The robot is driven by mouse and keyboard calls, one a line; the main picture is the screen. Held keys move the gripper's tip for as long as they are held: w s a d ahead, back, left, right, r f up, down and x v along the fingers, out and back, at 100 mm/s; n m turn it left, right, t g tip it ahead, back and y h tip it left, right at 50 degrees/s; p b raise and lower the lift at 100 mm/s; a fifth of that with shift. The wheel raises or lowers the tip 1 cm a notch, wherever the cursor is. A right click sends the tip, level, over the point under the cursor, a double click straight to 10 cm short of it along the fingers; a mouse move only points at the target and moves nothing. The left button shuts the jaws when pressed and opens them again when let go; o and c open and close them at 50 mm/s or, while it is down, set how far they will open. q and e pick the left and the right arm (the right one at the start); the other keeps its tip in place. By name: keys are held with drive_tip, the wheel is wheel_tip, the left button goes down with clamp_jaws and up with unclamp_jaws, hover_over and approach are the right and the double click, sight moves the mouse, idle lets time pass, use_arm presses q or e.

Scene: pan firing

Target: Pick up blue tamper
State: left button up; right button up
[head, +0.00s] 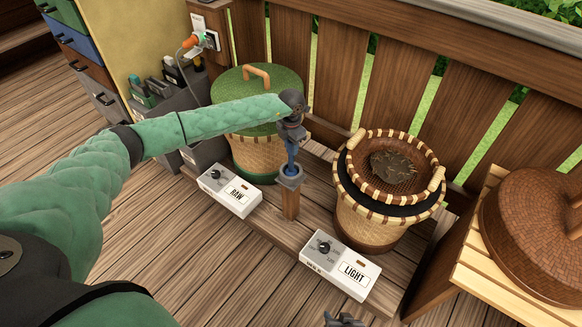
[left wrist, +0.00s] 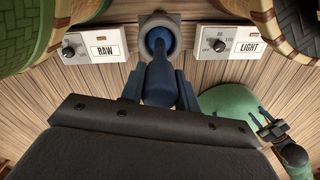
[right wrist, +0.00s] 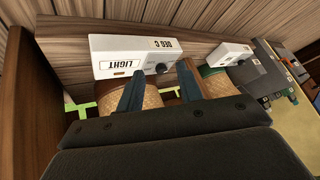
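The blue tamper (head: 291,168) stands upright in a grey cup-topped holder (head: 290,178) on a wooden post. It shows in the left wrist view (left wrist: 159,82), its lower end in the round holder. My left gripper (head: 291,142) is above the holder, pointing down. Its fingers (left wrist: 160,88) are apart, one on each side of the tamper; firm contact does not show. My right gripper (head: 344,320) is at the bottom edge of the head view. In the right wrist view its fingers (right wrist: 160,85) are apart with nothing between them.
White control boxes marked RAW (head: 229,193) and LIGHT (head: 340,265) sit on the low wooden platform. A green-lidded basket (head: 258,155) stands behind the post. An open basket (head: 372,225) stands to its right. A brown domed thing (head: 540,235) rests on a slatted stand at far right.

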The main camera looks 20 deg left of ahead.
use_arm(q)
clamp_jaws()
drive_tip(key=shift+r, duration=0.15)
